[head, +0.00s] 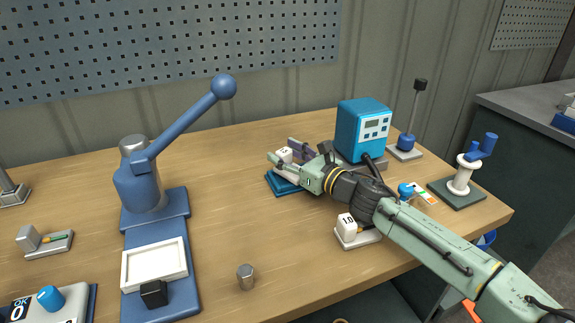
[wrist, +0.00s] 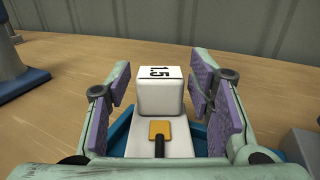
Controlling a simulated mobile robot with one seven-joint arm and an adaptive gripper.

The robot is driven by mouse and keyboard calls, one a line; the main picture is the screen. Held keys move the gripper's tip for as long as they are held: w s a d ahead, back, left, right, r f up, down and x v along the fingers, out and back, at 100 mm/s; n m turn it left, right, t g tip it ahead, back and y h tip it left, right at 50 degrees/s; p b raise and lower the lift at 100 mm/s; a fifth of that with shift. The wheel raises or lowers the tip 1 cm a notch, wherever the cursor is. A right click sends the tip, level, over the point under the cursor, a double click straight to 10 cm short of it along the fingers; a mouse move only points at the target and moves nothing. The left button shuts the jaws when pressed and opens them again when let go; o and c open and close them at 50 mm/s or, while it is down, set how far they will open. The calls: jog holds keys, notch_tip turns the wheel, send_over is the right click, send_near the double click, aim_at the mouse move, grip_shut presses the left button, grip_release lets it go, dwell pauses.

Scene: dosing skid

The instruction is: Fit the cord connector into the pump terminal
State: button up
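A white block marked "1.5" (wrist: 160,98) stands upright on a white base (wrist: 190,138) over a blue plate (wrist: 118,140). A yellow square piece with a black stem (wrist: 159,130) lies in front of the block. My gripper (wrist: 158,88) is open, with purple pads on both sides of the block, apparently apart from it. In the head view my gripper (head: 283,156) is over the blue plate (head: 283,184), left of the blue pump (head: 362,128) with its display. A black cord (head: 372,164) shows near the pump's foot. I cannot make out the pump's terminal or which piece is the cord connector.
A white block marked "1.0" (head: 346,223) stands on its base under my arm. A blue lever press (head: 140,190) stands to the left, with a small metal cylinder (head: 245,277) in front. The table between press and gripper is clear.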

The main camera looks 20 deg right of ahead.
grip_shut()
dwell(0.4)
jog(key=shift+w+a+r, duration=0.1)
jog(key=shift+r, duration=0.05)
